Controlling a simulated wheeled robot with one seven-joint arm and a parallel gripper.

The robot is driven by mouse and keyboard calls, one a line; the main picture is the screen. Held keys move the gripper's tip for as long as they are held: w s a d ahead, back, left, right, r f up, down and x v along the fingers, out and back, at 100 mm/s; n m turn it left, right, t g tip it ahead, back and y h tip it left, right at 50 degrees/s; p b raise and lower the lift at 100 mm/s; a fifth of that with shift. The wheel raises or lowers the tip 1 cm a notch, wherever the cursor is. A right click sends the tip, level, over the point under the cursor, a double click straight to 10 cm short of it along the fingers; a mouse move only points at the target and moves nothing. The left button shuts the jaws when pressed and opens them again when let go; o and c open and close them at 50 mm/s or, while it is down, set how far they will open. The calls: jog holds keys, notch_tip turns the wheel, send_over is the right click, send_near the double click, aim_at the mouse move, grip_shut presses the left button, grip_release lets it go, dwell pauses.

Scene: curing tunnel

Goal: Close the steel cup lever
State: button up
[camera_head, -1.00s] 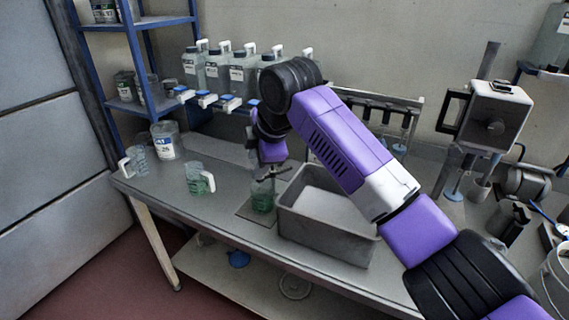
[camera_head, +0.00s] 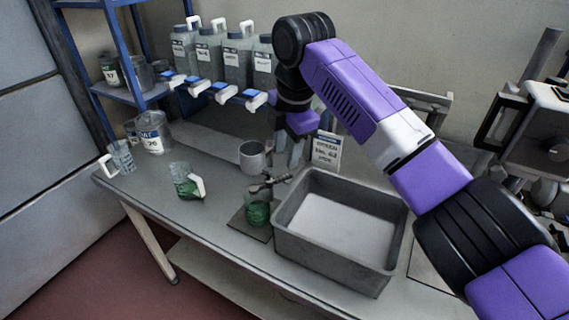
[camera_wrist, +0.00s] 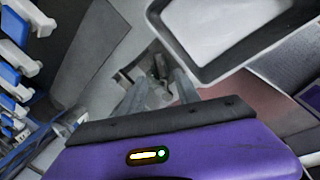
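A grey, steel-looking cup (camera_head: 252,157) stands on the bench behind the glass of green liquid (camera_head: 257,210). A dark metal fitting with a thin lever-like arm (camera_head: 268,184) sits over that glass; I cannot tell for sure which part is the cup lever. My gripper (camera_head: 287,163) points down just right of the grey cup and behind the fitting. In the wrist view my gripper (camera_wrist: 160,88) has its two fingers apart. A small grey metal part (camera_wrist: 150,85) shows between and beyond them; contact is unclear.
A grey tray (camera_head: 287,228) stands right of the green glass. White taps with blue tops (camera_head: 213,91) project from the shelf containers. A small label sign (camera_head: 327,149) stands behind the tray.

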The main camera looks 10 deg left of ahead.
aim_at(282, 176)
jog(key=f, duration=0.5)
jog(key=w+a+f+p, duration=0.1)
jog(key=f, duration=0.1)
jog(key=shift+f, duration=0.15)
grip_shut()
